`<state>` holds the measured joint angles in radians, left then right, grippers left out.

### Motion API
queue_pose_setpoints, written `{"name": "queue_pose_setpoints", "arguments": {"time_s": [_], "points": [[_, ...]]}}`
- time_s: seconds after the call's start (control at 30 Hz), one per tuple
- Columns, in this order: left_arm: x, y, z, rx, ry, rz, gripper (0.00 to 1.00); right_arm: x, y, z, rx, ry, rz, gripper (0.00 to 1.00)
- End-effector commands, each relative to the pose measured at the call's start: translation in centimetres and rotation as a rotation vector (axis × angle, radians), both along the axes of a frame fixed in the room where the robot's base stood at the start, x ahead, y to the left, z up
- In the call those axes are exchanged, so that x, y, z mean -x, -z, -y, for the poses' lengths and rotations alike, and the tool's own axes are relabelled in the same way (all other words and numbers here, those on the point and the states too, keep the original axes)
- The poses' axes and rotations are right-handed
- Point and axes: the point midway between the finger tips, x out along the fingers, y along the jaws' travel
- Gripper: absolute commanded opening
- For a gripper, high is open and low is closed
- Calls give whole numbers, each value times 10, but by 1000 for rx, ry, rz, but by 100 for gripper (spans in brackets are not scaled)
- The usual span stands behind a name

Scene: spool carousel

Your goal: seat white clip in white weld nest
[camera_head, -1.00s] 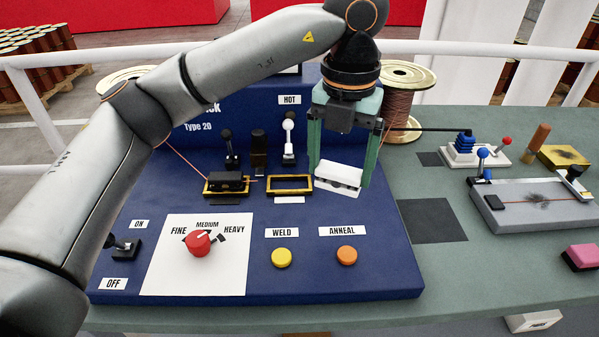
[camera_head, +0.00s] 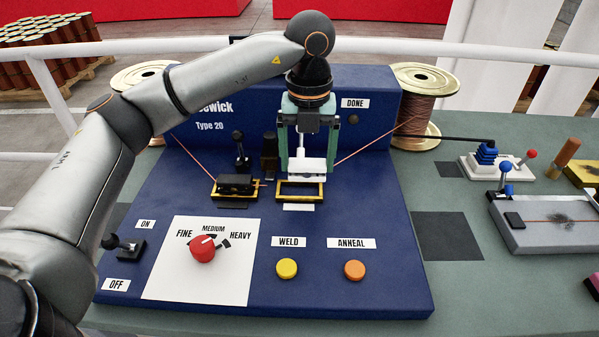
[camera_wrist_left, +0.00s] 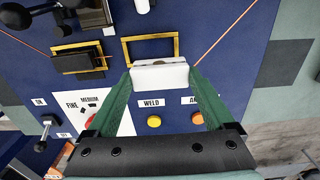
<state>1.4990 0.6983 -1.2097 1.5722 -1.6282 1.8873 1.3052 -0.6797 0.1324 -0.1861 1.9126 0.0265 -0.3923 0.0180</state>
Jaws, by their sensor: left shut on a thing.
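The white clip (camera_head: 308,166) is held level between the green fingers of my left gripper (camera_head: 308,158). It is above the rear part of the white weld nest (camera_head: 300,199), an open yellow-edged frame with a white label in front. In the left wrist view, the clip (camera_wrist_left: 160,75) overlaps the near edge of the nest (camera_wrist_left: 177,46), and the opening beyond it shows. The clip looks raised, but I cannot tell the exact gap. My left gripper also shows in the wrist view (camera_wrist_left: 160,79). My right gripper is not in view.
A black clip (camera_head: 236,184) sits in the neighbouring nest on the left. Upright levers (camera_head: 240,150) stand behind the nests, the white one behind my gripper. A copper wire (camera_head: 365,147) runs from the right spool (camera_head: 427,92) toward the nest. Weld (camera_head: 287,268) and anneal (camera_head: 354,270) buttons are in front.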

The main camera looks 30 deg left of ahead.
Motion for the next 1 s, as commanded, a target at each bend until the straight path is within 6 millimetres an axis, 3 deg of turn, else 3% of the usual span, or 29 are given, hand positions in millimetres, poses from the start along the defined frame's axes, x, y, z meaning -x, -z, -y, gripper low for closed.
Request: {"name": "queue_pose_setpoints", "arguments": {"time_s": [0.33,0.53,0.9,0.93,1.0], "points": [[-5,24,-20,-1,-1,0,28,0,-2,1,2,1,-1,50],[-5,53,-20,0,0,-1,28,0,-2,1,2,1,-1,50],[-6,58,-19,0,0,1,28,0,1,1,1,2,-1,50],[-6,59,-19,0,1,1,88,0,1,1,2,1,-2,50],[-6,57,-19,0,1,1,96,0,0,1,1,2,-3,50]]}}
